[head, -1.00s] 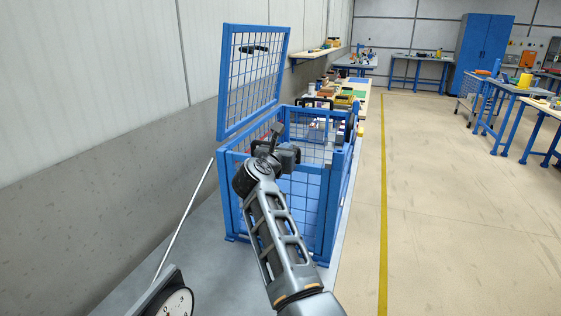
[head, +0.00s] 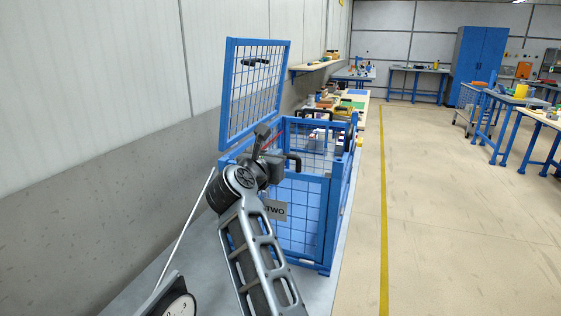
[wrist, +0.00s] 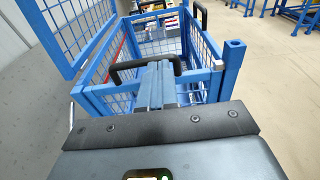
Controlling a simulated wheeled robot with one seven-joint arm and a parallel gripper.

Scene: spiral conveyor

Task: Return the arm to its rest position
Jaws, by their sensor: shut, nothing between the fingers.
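My gripper shows in the wrist view (wrist: 157,85), its two fingers side by side and shut with nothing between them. It points toward the near top rail of a blue mesh cage (head: 325,180), and the cage's black handle (wrist: 120,72) shows behind the fingers. I cannot tell whether the fingers touch anything. In the head view my arm reaches up from the bottom, bent at its wrist in front of the cage's near left side. The gripper's fingertips are hard to make out there.
The cage's mesh lid (head: 252,90) stands raised at its left, near the grey wall (head: 90,190). A sign reading TWO (head: 275,210) is on the cage front. A dial (head: 178,305) is at lower left. Open floor (head: 450,220) lies right of the yellow line (head: 383,230).

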